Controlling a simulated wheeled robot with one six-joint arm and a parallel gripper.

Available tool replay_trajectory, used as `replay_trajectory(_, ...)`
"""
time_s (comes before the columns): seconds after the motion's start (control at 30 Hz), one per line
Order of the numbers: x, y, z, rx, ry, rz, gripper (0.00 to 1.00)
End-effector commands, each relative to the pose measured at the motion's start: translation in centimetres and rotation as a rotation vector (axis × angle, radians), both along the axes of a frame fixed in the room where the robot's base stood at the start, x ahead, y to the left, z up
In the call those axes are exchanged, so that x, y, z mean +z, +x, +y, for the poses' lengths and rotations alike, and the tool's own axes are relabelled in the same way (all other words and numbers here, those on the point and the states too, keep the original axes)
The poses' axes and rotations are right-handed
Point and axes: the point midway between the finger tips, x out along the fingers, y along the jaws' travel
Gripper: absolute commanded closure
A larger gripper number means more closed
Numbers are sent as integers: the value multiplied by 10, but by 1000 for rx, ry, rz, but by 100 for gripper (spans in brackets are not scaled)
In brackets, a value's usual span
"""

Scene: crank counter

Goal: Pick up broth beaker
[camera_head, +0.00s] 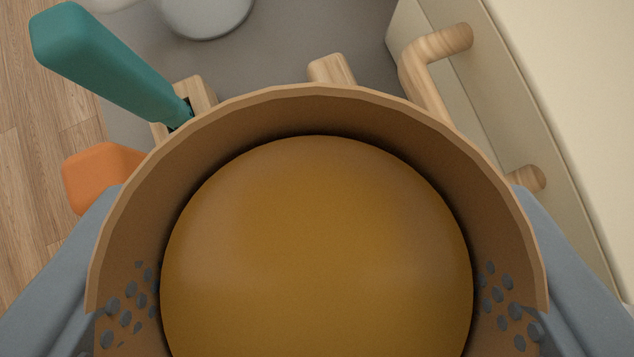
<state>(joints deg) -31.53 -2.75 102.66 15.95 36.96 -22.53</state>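The broth beaker (330,104), a wide round brown vessel with amber-brown broth inside, fills the lower middle of the view, seen from above. My gripper (318,230) has one blue-grey finger on the left side of the beaker and one on the right. Both fingers press against its wall, and dark grey pad bumps show through the inner wall on both sides. The beaker's lower part and base are hidden, so I cannot tell whether it rests on the counter.
A teal handle (105,65) stands in a wooden holder (197,95) behind the beaker, with an orange piece (100,175) beside it. A pale vessel (205,15) stands on the grey counter (290,45).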

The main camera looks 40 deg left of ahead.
Motion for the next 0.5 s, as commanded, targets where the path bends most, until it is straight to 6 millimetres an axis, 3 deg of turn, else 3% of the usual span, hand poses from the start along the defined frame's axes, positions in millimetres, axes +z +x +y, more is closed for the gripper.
replay_trajectory(0.5, 47, 0, 0, 1, 1, -2, 78)
